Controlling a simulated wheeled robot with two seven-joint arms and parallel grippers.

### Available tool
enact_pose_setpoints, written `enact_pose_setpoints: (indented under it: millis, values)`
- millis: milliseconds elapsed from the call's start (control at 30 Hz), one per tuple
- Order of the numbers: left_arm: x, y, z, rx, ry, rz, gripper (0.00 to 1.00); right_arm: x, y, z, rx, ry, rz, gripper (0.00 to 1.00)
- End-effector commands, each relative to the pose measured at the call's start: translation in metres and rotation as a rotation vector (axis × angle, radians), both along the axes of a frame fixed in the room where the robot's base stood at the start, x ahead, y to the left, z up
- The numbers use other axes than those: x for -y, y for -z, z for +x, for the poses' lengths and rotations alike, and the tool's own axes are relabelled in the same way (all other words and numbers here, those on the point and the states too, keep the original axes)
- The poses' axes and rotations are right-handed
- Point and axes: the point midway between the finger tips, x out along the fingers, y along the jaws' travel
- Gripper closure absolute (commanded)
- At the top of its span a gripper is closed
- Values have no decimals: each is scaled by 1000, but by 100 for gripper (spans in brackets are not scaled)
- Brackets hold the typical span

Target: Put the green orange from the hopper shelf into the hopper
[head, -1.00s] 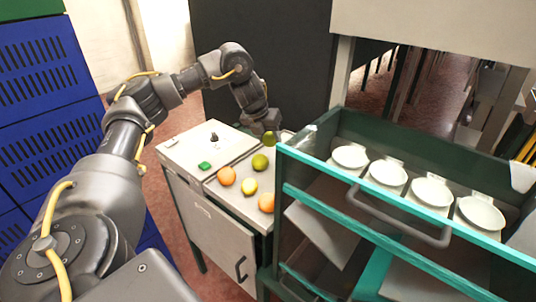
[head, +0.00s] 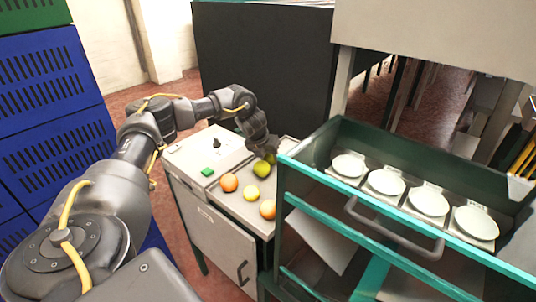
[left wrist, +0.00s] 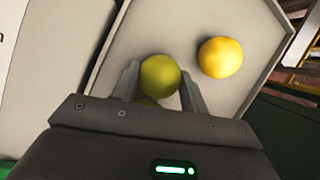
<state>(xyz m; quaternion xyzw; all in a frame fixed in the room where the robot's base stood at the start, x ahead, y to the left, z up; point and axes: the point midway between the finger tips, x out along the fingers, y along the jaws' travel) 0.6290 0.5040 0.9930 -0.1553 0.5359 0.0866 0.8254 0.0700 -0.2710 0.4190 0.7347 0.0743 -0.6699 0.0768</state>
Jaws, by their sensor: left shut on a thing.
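My left gripper (head: 266,150) is over the far end of the pale hopper shelf (head: 238,204), shut on a green orange (left wrist: 158,72). In the left wrist view the held orange sits between the two fingers. How high the held orange is above the shelf I cannot tell. My right gripper is not in view. I cannot tell for sure which part is the hopper.
Two oranges (head: 229,182) (head: 268,209) and a yellow fruit (head: 252,193) lie on the shelf. A panel with a green button (head: 207,171) adjoins it. The teal-edged bin (head: 400,232) with several white round dishes stands close on the right. Blue crates (head: 50,80) stand left.

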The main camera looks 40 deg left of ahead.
Motion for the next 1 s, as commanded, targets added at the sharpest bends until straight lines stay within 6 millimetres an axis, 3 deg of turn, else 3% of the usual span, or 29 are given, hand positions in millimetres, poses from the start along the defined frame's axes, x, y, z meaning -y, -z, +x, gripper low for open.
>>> enact_pose_setpoints:
  millis: [267, 300, 433, 767, 1000]
  values:
    - [0, 5, 0, -1, 0, 0, 83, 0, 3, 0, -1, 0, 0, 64]
    - [0, 4, 0, -1, 0, 0, 52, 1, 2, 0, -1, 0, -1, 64]
    - [0, 4, 0, -1, 0, 0, 35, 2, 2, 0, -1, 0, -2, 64]
    - [0, 0, 0, 1, 0, 0, 34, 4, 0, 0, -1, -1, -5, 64]
    - [-1, -31, -13, 4, 2, 0, 34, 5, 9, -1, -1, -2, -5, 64]
